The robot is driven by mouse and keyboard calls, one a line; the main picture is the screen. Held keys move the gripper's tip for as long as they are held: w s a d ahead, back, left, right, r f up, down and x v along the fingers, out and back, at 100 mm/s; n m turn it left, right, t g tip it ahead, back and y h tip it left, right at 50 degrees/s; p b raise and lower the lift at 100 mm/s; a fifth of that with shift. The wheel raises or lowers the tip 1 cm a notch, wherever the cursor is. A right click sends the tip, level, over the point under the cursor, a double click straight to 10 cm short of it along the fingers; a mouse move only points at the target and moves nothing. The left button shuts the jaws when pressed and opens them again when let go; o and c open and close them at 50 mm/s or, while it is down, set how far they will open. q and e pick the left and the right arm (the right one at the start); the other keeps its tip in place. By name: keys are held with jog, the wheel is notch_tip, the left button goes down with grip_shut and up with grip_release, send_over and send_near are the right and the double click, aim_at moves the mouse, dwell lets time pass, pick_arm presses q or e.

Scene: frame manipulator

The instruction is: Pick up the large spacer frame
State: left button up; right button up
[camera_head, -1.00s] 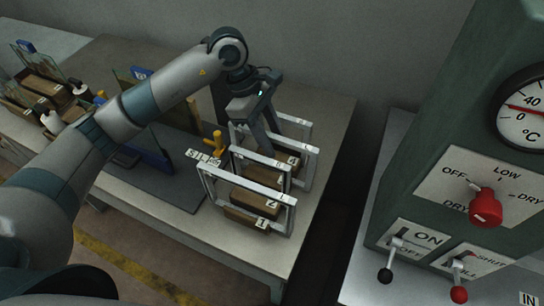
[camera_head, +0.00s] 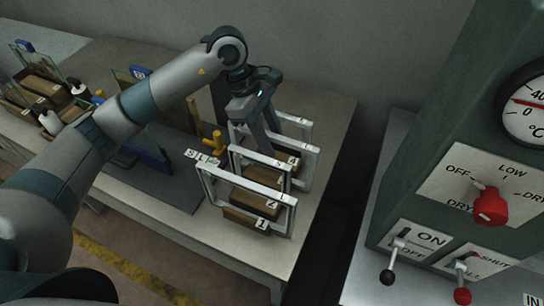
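Several pale metal spacer frames stand upright in a row on wooden blocks on the table. The front frame (camera_head: 249,185) has a tag on its top bar that may read L. Behind it is a frame (camera_head: 262,160) tagged S, then two more frames (camera_head: 311,160) (camera_head: 295,120) whose tags are too small to read surely. My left gripper (camera_head: 262,148) points down among the rear frames, behind the top bar of the S frame. Its fingertips are partly hidden, so its opening and any contact are unclear. My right gripper is out of view.
Numbered wooden blocks (camera_head: 250,219) sit under the frames. A yellow handle (camera_head: 214,141) and a "SILIS"-like label stand left of them. Glass panes (camera_head: 150,140) and bottles are farther left. A green control panel (camera_head: 450,120) with levers stands right, across a gap.

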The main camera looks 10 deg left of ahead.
pick_arm(q)
grip_shut()
jog(key=shift+r, duration=0.1)
dwell(0.3)
jog(key=shift+r+p, duration=0.25)
jog(key=shift+p, duration=0.45)
notch_tip(320, 180, up, 9)
jog(key=b, duration=0.3)
jog(key=shift+f+b, duration=0.1)
jog(key=shift+b, duration=0.3)
jog(key=shift+r, duration=0.55)
